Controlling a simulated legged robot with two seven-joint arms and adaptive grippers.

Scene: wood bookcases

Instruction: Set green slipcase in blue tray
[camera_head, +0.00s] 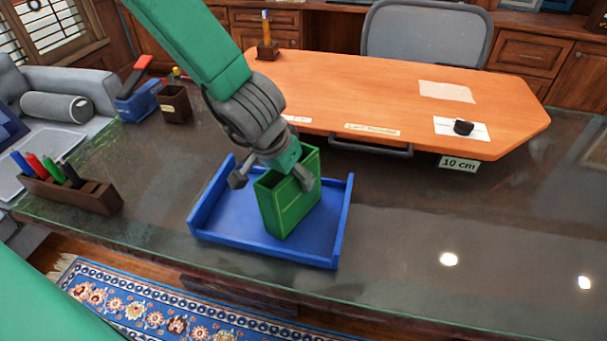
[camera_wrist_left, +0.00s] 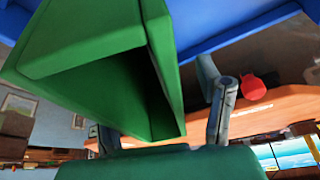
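The green slipcase (camera_head: 287,204) stands upright, open end up, inside the blue tray (camera_head: 342,225), toward its middle. Its base appears to rest on the tray floor. My left gripper (camera_head: 271,179) is right above and around the slipcase's top. Its fingers are spread wide: one is left of the slipcase with a visible gap, the other is at the right side, where contact is unclear. In the left wrist view the slipcase (camera_wrist_left: 90,60) fills the left side, with a finger (camera_wrist_left: 222,110) beside it, and the tray (camera_wrist_left: 225,30) lies behind. My right gripper is not in view.
A dark holder (camera_head: 85,195) with several markers stands at the left. The dark glass tabletop (camera_head: 430,220) is clear right of the tray. An orange desk section (camera_head: 370,90) lies beyond.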

